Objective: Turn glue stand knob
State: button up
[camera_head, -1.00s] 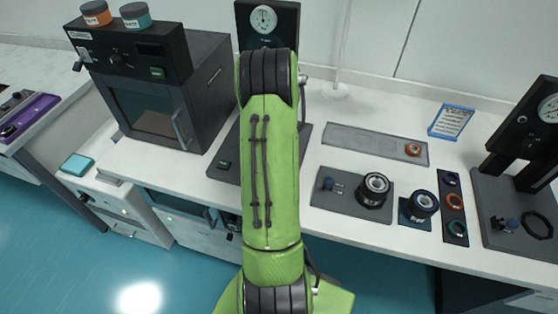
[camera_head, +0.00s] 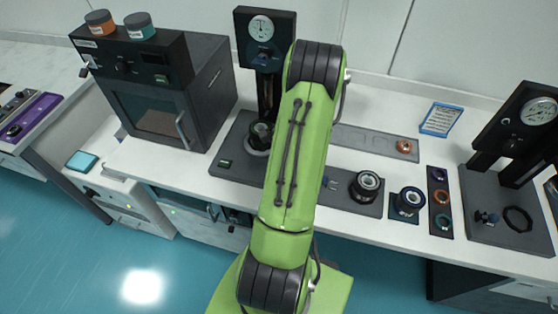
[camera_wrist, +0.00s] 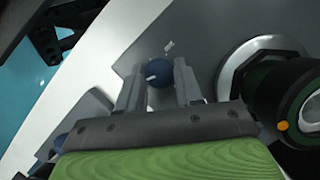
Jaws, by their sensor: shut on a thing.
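In the wrist view, a round blue knob (camera_wrist: 160,74) with a small white mark sits between the two grey fingers of my gripper (camera_wrist: 157,80). My gripper is shut on this knob, above a grey base plate (camera_wrist: 105,101). Right of it is a dark cylinder (camera_wrist: 295,95) beside a pale round base with a hexagonal part (camera_wrist: 258,50). In the head view, my green arm hides the gripper and the held knob. The left dial stand (camera_head: 264,30) shows behind the arm, with a black cylinder (camera_head: 260,134) on its plate (camera_head: 230,172).
A dark oven (camera_head: 165,100) stands left. Right of my arm are a black ringed part (camera_head: 366,185), another one (camera_head: 407,201) and a tray of coloured rings (camera_head: 440,205). A second dial stand (camera_head: 515,125) is at the far right. A blue-framed card (camera_head: 440,119) lies behind.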

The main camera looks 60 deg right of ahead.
jog(key=shift+r+m, duration=0.1)
jog(key=shift+m, duration=0.5)
jog(key=shift+t+h+p, duration=0.3)
jog(key=o, duration=1)
jog(key=shift+o, duration=0.2)
jog(key=p+v, duration=0.3)
jog(key=v, duration=1.2)
jog(key=shift+d+r, duration=0.2)
jog(key=shift+r, duration=0.05)
